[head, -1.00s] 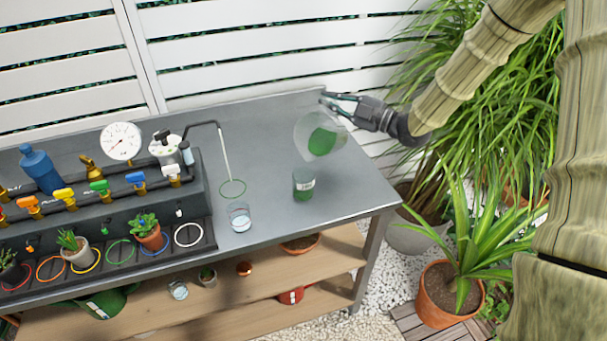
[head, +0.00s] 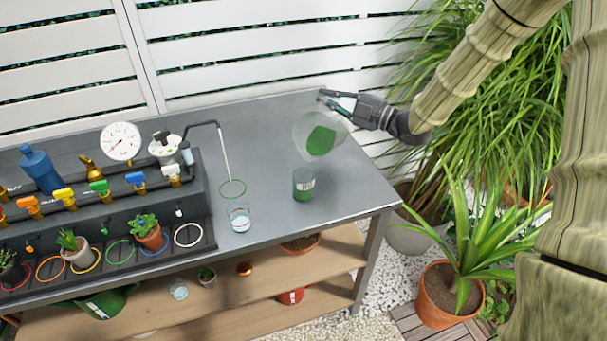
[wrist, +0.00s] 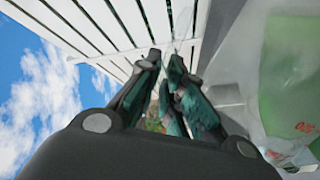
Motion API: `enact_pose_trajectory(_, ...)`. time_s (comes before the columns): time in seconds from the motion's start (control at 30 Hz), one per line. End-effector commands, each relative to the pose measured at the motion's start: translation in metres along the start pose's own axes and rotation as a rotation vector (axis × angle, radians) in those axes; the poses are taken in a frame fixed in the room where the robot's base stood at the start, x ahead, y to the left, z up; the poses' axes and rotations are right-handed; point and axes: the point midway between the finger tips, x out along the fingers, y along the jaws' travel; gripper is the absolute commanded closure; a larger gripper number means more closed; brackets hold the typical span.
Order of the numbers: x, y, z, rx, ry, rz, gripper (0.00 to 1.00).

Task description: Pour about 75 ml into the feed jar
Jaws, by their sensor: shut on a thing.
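My gripper (head: 340,99) is shut on a clear jug (head: 306,128) at the right of the table. The jug is tilted, with green liquid (head: 321,141) pooled in its lower side. In the wrist view the jug (wrist: 292,60) fills the right edge, with red marks on its wall, beside the fingers (wrist: 163,75). A jar with a white label (head: 308,184) stands upright on the table below the jug and holds green liquid. The label is too small to read. I see no clear stream between jug and jar.
A glass of clear liquid (head: 239,218) stands left of the jar, below a thin bent spout (head: 227,155). A dark manifold with coloured valves (head: 98,187) and a gauge (head: 121,141) fills the table's left. The table top right of the jar is clear.

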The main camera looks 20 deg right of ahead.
Motion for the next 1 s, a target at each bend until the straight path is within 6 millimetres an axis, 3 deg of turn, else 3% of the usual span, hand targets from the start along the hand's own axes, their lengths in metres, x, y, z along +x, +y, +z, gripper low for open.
enact_pose_trajectory(1.0, 0.000, 0.004, -0.014, -0.081, 0.007, 0.001, 1.00)
